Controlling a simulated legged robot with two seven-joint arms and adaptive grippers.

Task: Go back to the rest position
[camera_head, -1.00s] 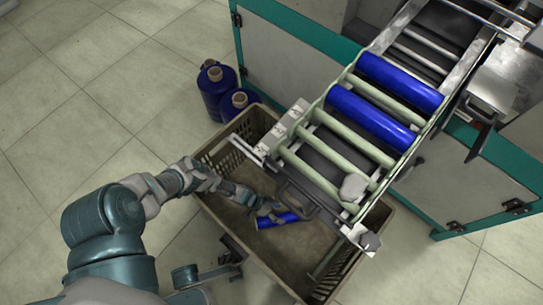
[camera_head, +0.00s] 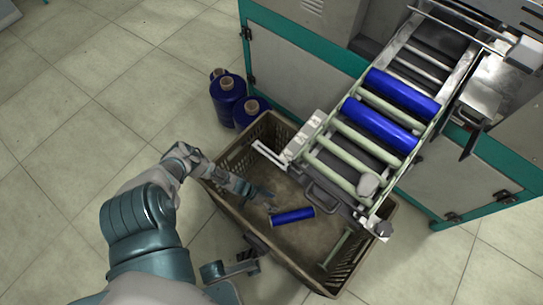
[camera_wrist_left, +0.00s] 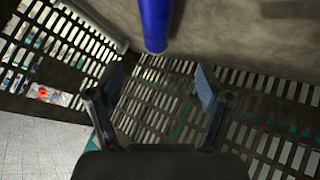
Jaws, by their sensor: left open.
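A blue bobbin (camera_head: 292,216) lies on the floor of the brown slatted crate (camera_head: 228,205). My left gripper (camera_head: 266,196) is over the crate, open and empty, just to the upper left of this bobbin and apart from it. In the left wrist view the two open fingers (camera_wrist_left: 158,88) frame the crate's slatted wall, and the blue bobbin (camera_wrist_left: 155,25) lies beyond them at the top.
Two blue bobbins (camera_head: 403,92) lie on the roller rack (camera_head: 352,148), which overhangs the crate's right side. Large blue spools (camera_head: 228,97) stand on the floor beside the machine cabinet (camera_head: 300,68). A pale green rod (camera_head: 336,250) is at the crate's right end. Tiled floor at left is clear.

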